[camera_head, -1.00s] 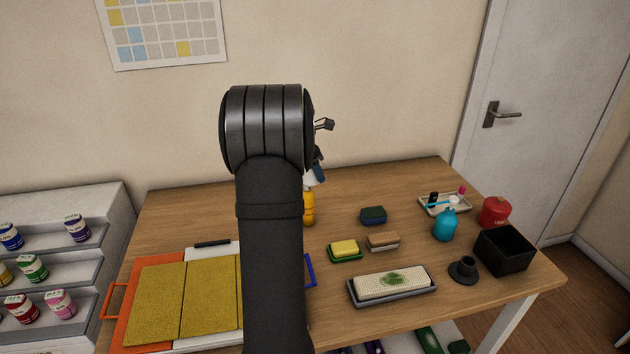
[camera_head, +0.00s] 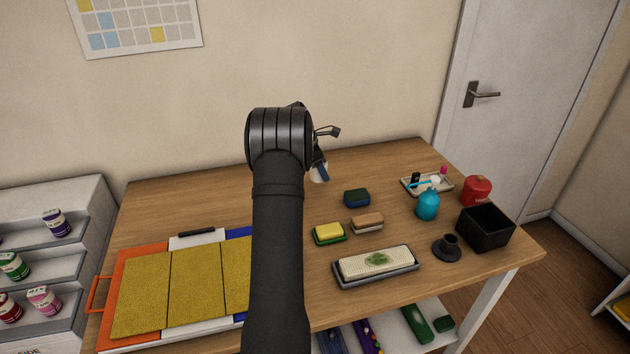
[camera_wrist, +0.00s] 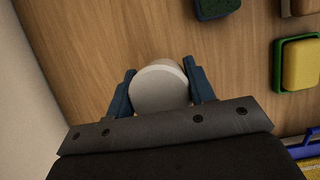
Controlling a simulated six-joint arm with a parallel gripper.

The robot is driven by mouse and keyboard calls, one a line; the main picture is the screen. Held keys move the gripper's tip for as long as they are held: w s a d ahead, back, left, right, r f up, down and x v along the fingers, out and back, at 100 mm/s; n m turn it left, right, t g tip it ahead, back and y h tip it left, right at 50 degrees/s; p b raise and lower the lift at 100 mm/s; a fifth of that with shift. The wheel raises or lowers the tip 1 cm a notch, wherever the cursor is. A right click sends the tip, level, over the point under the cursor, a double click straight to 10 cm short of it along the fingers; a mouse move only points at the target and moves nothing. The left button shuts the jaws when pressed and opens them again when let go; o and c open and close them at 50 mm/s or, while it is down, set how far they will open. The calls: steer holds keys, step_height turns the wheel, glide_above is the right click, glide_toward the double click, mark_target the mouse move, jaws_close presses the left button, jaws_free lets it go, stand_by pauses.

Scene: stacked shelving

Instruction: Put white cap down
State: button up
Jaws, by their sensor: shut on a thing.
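The white cap (camera_wrist: 160,88) is round and pale and sits between the two blue fingers of my gripper (camera_wrist: 160,90) in the wrist view. My gripper is shut on it, with a finger against each side. In the head view a small part of the white cap (camera_head: 319,175) shows below a blue finger (camera_head: 321,166), near the back of the table. My arm hides most of the gripper there. I cannot tell how high the cap is above the wood.
The wooden table (camera_head: 400,225) has free room around the cap. A blue-green sponge (camera_head: 356,198), a yellow sponge (camera_head: 329,232) and a brown sponge (camera_head: 367,223) lie in front. A tray of small items (camera_head: 441,189), a blue bottle (camera_head: 428,205) and a black box (camera_head: 485,228) stand right.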

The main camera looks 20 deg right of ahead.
mark_target(315, 189)
steer(key=shift+w+a+f, duration=0.7)
steer(key=shift+w+f, duration=0.1)
steer(key=shift+w, duration=0.05)
steer(key=shift+f, duration=1.85)
steer(key=shift+f, duration=0.2)
steer(key=o, duration=0.9)
steer(key=shift+o, duration=0.2)
steer(key=shift+r, duration=0.1)
steer(key=v, duration=1.2)
steer(key=shift+r, duration=0.1)
